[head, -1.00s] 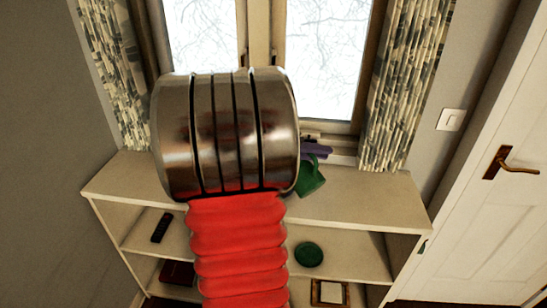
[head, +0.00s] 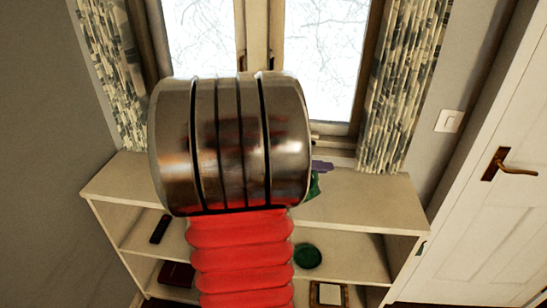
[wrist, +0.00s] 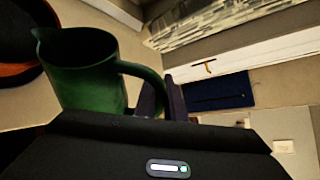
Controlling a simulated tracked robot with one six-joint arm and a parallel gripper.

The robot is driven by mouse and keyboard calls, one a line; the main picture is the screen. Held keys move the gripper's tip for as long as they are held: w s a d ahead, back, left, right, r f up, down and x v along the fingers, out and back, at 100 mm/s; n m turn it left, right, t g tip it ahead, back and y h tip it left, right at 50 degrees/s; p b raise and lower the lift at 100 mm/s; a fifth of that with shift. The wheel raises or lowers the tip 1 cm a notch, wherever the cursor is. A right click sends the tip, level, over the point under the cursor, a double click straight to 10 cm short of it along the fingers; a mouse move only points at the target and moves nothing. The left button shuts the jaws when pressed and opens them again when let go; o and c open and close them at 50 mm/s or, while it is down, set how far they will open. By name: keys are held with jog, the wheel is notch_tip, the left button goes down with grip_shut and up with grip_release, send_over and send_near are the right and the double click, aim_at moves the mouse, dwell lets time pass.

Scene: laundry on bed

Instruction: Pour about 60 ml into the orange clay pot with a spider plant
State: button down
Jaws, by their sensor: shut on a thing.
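A green jug (wrist: 85,70) with a spout and a side handle fills the left middle of the wrist view. My gripper (wrist: 163,92), with dark purple fingers, is shut on the jug at its handle. The jug looks nearly upright there; its contents are hidden. At the upper left of the wrist view is part of a dark round thing with an orange rim (wrist: 22,70), apparently the clay pot, left of the jug's spout. No spider plant leaves show. In the head view my arm hides the pot and most of the jug; a green sliver of the jug (head: 314,186) shows.
A pale shelf unit (head: 370,200) stands below the window, its top clear at the right. Its shelves hold a dark remote (head: 160,229), a red book (head: 177,274), a green round thing (head: 307,256) and a frame (head: 328,294). Patterned curtains (head: 405,90) flank the window.

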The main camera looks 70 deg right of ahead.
jog(key=shift+s+f, duration=0.1)
dwell(0.4)
jog(key=shift+s+a+f+m+t+p, duration=0.15)
jog(key=shift+s+f+m, duration=0.15)
jog(key=shift+f, duration=0.2)
jog(key=shift+s+a+f+m+t+p, duration=0.15)
jog(key=shift+f+m, duration=0.15)
jog(key=shift+f, duration=0.15)
jog(key=shift+f, duration=0.15)
dwell(0.7)
